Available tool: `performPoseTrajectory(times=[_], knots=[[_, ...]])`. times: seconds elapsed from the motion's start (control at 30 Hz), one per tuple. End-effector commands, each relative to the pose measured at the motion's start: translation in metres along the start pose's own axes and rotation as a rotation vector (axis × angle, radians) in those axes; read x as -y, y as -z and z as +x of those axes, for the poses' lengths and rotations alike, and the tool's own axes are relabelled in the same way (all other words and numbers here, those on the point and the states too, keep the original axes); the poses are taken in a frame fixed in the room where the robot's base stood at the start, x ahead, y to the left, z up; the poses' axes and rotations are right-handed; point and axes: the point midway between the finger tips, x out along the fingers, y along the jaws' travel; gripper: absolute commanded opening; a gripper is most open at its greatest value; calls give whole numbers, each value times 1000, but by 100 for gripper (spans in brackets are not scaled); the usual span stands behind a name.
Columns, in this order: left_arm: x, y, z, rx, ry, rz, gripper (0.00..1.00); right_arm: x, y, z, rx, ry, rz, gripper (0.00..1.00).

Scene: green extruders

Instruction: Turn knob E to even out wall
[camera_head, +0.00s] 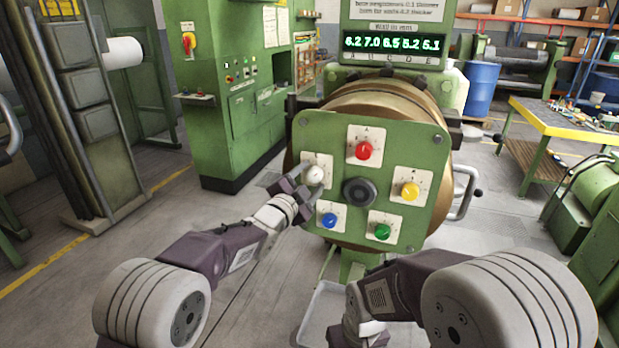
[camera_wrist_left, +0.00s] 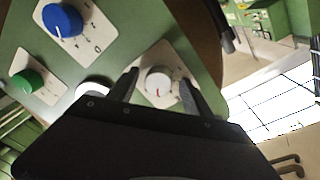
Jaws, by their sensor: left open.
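The green die face (camera_head: 322,132) carries several coloured knobs on white plates. The white knob (camera_head: 315,174) is at the left, the red knob (camera_head: 364,151) at the top, the yellow knob (camera_head: 410,191) at the right. The green knob (camera_head: 382,231) and blue knob (camera_head: 329,220) are below. Their letters are too small to read surely. My left gripper (camera_head: 309,188) is open at the white knob. In the left wrist view its fingers stand either side of the white knob (camera_wrist_left: 158,81); contact cannot be told. My right gripper is out of view.
A dark hub (camera_head: 359,192) sits mid-face. A metal handle (camera_head: 467,192) sticks out right. A green cabinet (camera_head: 222,100) stands left, a workbench (camera_head: 540,118) right.

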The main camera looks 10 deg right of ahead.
Motion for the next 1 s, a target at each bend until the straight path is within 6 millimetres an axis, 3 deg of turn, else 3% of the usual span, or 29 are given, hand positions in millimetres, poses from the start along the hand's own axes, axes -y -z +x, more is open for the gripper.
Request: performPoseTrajectory(times=[0.1, 0.3, 0.33, 0.67, 1.0], knots=[[0, 0, 0, 0, 0, 0, 59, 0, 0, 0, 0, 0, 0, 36], [0, 0, 0, 0, -1, 0, 3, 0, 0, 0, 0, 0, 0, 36], [0, 0, 0, 0, -1, 0, 0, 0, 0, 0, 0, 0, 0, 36], [-2, -1, 0, -2, 3, -53, 0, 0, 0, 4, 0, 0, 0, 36], [-5, -3, 0, -18, 22, -310, 0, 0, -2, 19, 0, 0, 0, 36]])
